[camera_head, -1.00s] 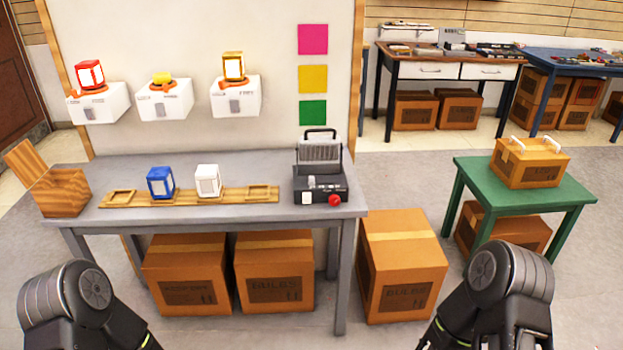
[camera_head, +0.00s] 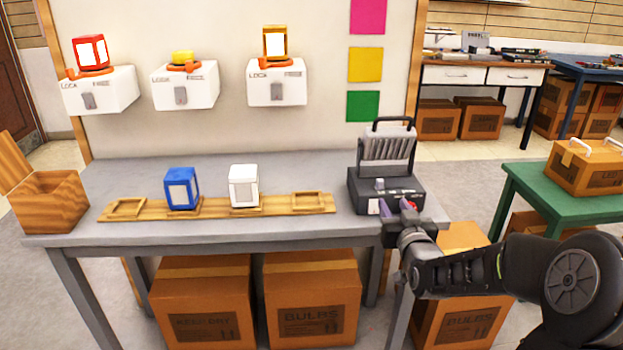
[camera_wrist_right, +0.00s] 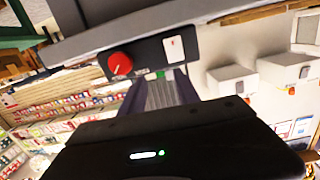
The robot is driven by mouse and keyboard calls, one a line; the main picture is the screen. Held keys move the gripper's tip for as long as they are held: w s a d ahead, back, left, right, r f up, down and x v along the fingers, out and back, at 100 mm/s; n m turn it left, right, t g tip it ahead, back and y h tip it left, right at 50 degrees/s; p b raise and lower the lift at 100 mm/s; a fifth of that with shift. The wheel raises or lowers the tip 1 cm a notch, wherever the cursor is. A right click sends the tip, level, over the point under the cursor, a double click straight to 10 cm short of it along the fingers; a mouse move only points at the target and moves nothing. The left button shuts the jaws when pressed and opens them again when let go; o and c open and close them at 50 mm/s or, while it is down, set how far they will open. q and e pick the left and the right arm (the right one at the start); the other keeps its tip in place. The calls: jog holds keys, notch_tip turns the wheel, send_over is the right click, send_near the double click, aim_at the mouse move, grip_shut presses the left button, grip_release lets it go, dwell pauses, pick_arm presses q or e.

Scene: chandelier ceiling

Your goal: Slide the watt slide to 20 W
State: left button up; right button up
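The black control box (camera_head: 402,187) stands at the right end of the grey table, with a ribbed grey unit and a handle at its back. A small light grey knob (camera_head: 380,184), which looks like the slide, sits on its top; I cannot read any watt marking. A white switch (camera_head: 374,207) and a partly hidden red knob (camera_head: 413,206) are on its front. My right gripper (camera_head: 397,211) is in front of the box, its purple fingertips apart and empty. The right wrist view shows the red knob (camera_wrist_right: 120,64) and white switch (camera_wrist_right: 174,48) close to the fingers. My left gripper is out of view.
A wooden rail (camera_head: 275,206) holds a blue lantern (camera_head: 181,188) and a white lantern (camera_head: 244,186) left of the box. Three white wall boxes hang behind. A green table (camera_head: 560,205) stands at right. Cardboard boxes are under the grey table.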

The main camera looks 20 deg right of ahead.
aim_at(381, 183)
jog(key=shift+w+a+r+n+t, duration=0.2)
jog(key=shift+w+a+r+t, duration=0.1)
jog(key=shift+w+r, duration=0.25)
jog(key=shift+w+a+r+n+t, duration=0.2)
jog(key=shift+w+a+r, duration=0.05)
jog(key=shift+w+r, duration=0.25)
jog(key=x, duration=0.7)
jog(key=shift+w+d, duration=0.15)
jog(key=shift+d, duration=0.05)
jog(key=shift+c, duration=0.6)
grip_shut()
